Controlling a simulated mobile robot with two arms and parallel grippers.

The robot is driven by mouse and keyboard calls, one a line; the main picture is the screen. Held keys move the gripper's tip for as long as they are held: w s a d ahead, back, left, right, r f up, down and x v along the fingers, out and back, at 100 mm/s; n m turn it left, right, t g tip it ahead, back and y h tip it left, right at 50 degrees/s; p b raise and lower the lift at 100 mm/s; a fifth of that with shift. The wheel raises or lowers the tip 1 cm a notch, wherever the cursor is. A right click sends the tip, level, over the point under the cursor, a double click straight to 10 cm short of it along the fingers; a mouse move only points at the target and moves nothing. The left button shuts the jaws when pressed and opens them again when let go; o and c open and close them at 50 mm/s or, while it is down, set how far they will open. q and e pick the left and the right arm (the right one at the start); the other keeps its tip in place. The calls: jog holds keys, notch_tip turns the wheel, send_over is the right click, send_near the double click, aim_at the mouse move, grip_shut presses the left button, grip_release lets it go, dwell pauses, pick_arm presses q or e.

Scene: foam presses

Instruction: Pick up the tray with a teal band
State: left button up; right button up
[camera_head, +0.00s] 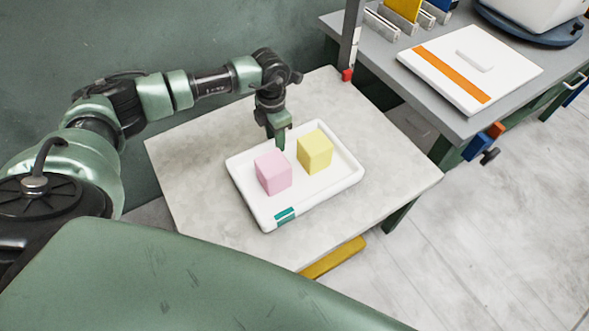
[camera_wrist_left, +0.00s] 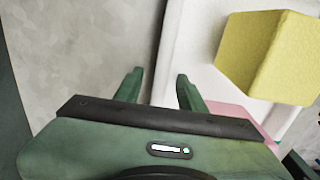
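The white tray (camera_head: 325,181) has a teal band (camera_head: 285,214) on its near side. It lies flat on a pale table and holds a pink block (camera_head: 273,172) and a yellow block (camera_head: 315,151). My left gripper (camera_head: 280,144) points down at the tray's far long rim, behind the gap between the blocks. In the left wrist view, its fingers (camera_wrist_left: 160,84) are open, with the tray's rim (camera_wrist_left: 168,55) between them, one finger on each side. The yellow block (camera_wrist_left: 270,55) shows there, and the pink block is mostly hidden. I cannot tell finger height exactly. My right gripper is not in view.
The pale table (camera_head: 195,155) is otherwise bare around the tray. A grey bench (camera_head: 390,60) at the right holds a white lidded item with an orange band (camera_head: 450,74). A dark post (camera_head: 350,35) stands at the table's far corner. A green wall is behind.

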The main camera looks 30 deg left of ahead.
pick_arm(q)
grip_shut()
jog(key=shift+r, duration=0.1)
